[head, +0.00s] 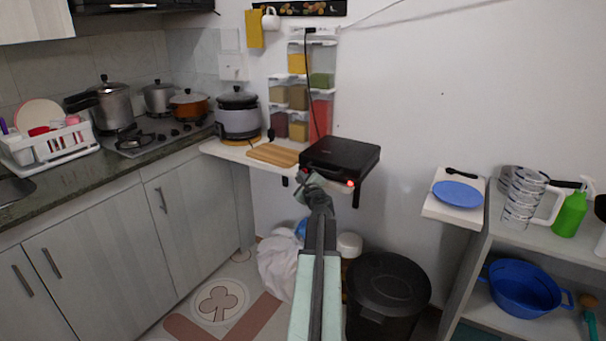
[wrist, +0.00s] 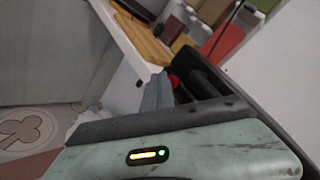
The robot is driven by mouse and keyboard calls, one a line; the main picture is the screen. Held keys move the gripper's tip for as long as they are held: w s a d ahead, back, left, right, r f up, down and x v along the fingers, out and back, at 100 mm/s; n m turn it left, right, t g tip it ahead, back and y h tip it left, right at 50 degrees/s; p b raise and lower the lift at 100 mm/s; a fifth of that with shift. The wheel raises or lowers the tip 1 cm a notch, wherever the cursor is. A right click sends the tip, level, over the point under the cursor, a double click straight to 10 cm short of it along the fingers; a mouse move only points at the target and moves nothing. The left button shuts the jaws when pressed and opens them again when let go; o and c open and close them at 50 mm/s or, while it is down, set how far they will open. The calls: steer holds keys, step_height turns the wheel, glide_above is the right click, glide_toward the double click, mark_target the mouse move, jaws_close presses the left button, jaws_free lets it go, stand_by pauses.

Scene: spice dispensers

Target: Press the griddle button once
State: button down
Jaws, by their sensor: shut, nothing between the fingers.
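The black griddle (head: 341,154) sits on a small white wall shelf, lid closed. A red lit spot (head: 350,184) shows at the right of its front. In the wrist view, the griddle's dark body (wrist: 205,82) is at the right, with a round red spot (wrist: 173,81) close beside my fingers. I cannot tell whether this is the same spot or which is the button. My gripper (head: 307,180) is shut and empty at the left front of the griddle. It also shows in the wrist view (wrist: 158,88). Contact with the griddle cannot be told.
A wooden board (head: 273,154) lies left of the griddle, by a rice cooker (head: 238,117). Spice dispensers (head: 298,97) hang behind, with a black cord in front. A black bin (head: 388,293) stands below. A small shelf with a blue plate (head: 458,193) is at the right.

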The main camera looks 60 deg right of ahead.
steer(key=shift+a, duration=0.6)
steer(key=a, duration=0.5)
stand_by(0.7)
